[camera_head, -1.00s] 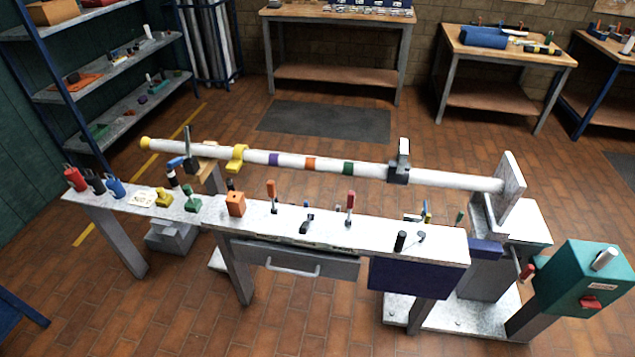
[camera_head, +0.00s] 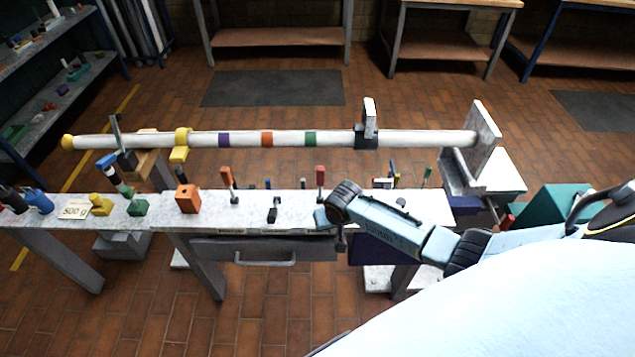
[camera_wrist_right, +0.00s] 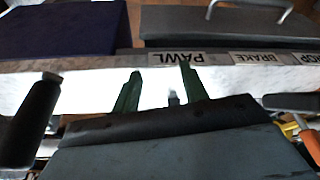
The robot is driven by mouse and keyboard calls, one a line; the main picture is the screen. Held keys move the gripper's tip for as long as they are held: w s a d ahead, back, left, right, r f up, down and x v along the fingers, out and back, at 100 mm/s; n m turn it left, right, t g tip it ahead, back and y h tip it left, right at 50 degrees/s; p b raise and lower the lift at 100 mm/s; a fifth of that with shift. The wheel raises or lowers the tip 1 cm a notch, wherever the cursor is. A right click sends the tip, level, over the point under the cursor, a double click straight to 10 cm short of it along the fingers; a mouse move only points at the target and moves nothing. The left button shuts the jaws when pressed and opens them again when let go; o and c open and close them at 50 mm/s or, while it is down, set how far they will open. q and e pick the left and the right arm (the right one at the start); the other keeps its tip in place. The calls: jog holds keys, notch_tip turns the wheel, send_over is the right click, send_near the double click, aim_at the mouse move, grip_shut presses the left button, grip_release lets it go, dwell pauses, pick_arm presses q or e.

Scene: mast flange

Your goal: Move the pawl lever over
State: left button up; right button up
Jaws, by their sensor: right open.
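The red-handled lever (camera_head: 320,178) stands roughly upright on the bench in the head view. It seems to be the pawl lever, being nearest the PAWL label (camera_wrist_right: 193,59) on the bench edge. My right gripper (camera_head: 322,216) is just in front of it, low over the bench's front edge. In the right wrist view its two green fingers (camera_wrist_right: 161,73) are spread, with bench top showing between them. A small grey pin (camera_wrist_right: 173,98) shows in the gap, near the right finger; I cannot tell whether it belongs to the lever. The left gripper is out of view.
A black lever (camera_head: 273,211) and an orange-handled lever (camera_head: 227,178) stand left of the red one. A BRAKE label (camera_wrist_right: 257,58) is beside PAWL. A black handle (camera_wrist_right: 35,115) stands close to my gripper. The white mast (camera_head: 340,139) lies behind the bench (camera_head: 215,207).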

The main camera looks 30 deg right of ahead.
aim_at(321, 171)
jog(key=w+r+m+h+b, duration=0.1)
jog(key=w+r+b, duration=0.15)
jog(key=r, duration=0.75)
jog(key=w+r+m+b, duration=0.15)
jog(key=w+r, duration=0.25)
jog(key=r, duration=0.7)
jog(key=shift+m, duration=0.25)
jog(key=b+x, duration=0.1)
jog(key=x, duration=0.5)
jog(key=b+x, duration=0.1)
jog(key=x, duration=0.5)
jog(key=shift+w+d+b, duration=0.15)
jog(key=shift+d+b, duration=0.05)
jog(key=shift+b, duration=0.1)
jog(key=shift+w+d+f, duration=0.15)
jog(key=shift+w+f, duration=0.1)
jog(key=shift+f, duration=0.3)
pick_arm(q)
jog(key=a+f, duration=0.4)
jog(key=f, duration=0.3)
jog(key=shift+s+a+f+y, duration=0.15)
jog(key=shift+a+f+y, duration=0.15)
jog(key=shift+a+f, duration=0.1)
pick_arm(e)
jog(key=shift+t, duration=0.3)
jog(key=shift+c, duration=0.3)
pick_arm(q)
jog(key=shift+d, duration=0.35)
pick_arm(e)
grip_shut()
